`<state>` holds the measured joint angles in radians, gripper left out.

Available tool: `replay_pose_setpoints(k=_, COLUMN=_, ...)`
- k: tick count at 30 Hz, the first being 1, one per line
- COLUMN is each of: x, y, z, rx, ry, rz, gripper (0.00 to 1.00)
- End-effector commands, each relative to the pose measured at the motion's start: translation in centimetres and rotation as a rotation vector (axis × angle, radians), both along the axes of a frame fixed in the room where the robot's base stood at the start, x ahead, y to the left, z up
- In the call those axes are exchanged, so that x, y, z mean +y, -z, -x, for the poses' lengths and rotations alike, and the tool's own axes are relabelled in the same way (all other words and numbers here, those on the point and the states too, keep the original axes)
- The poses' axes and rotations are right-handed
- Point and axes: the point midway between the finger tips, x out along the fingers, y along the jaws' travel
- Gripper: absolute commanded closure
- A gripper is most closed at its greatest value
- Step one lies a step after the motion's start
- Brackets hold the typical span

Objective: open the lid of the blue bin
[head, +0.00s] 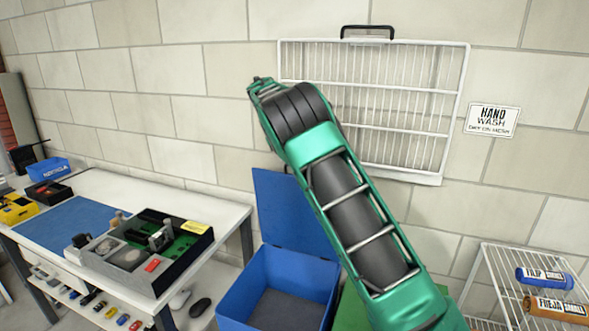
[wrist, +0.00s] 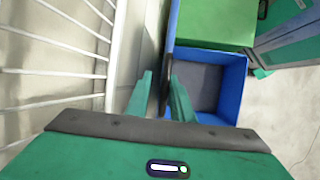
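The blue bin (head: 277,295) stands on the floor beside the table. Its blue lid (head: 293,212) is raised upright at the back, near the wall, and the grey inside of the bin shows. In the wrist view the bin (wrist: 239,92) is open below and beyond my gripper, with its dark grey floor visible. My gripper (wrist: 160,76) has its two green fingers apart, with nothing seen held between them. Its fingertips appear above the bin's wall-side edge; whether they touch the lid is unclear. In the head view my arm hides part of the bin's right side.
A green surface (wrist: 215,22) adjoins the bin. A white wire rack (head: 372,105) hangs on the wall close to my arm. The white table (head: 110,185) with trays stands left. A wire shelf (head: 500,275) with rolled items stands right.

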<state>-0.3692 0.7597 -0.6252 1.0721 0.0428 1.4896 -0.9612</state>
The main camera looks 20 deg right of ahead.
Motion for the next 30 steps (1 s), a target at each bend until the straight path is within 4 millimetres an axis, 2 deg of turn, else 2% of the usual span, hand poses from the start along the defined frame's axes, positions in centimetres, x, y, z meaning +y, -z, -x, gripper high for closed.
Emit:
replay_pose_setpoints(k=8, x=0.1, y=0.4, z=0.0, rx=0.005, ry=-0.002, rz=0.000, gripper=0.72)
replay_pose_setpoints(k=13, x=0.3, y=-0.4, z=-0.1, rx=0.004, ry=-0.003, rz=0.000, gripper=0.72)
replay_pose_setpoints(k=24, x=2.7, y=-6.2, z=-1.2, rx=-0.001, ry=0.000, rz=-0.001, gripper=0.72)
replay_pose_setpoints(k=30, x=3.7, y=-8.5, z=-1.5, rx=0.000, ry=-0.001, rz=-0.001, gripper=0.72)
